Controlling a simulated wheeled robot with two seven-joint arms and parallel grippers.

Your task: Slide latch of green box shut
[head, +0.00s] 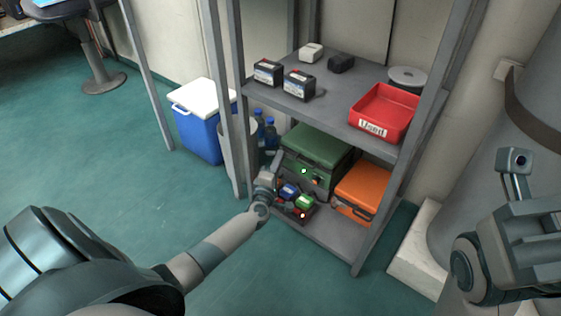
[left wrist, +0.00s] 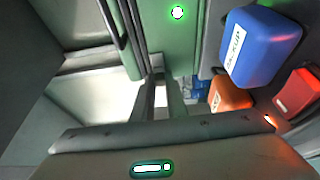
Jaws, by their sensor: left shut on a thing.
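The green box (head: 318,143) sits on the lower shelf, lid down. Its green side (left wrist: 185,45) fills the upper middle of the left wrist view, with a small bright spot on it. My left gripper (head: 277,162) is at the box's front left corner. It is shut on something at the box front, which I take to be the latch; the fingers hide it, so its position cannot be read. My right gripper (head: 515,170) is at the right edge of the head view, away from the shelf; its jaws are unclear.
An orange box (head: 361,187) stands right of the green box. Blue (left wrist: 262,45) and red (left wrist: 297,92) small items lie close to my left gripper. The shelf posts and the upper shelf, with a red bin (head: 384,112), bound the space. Floor in front is clear.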

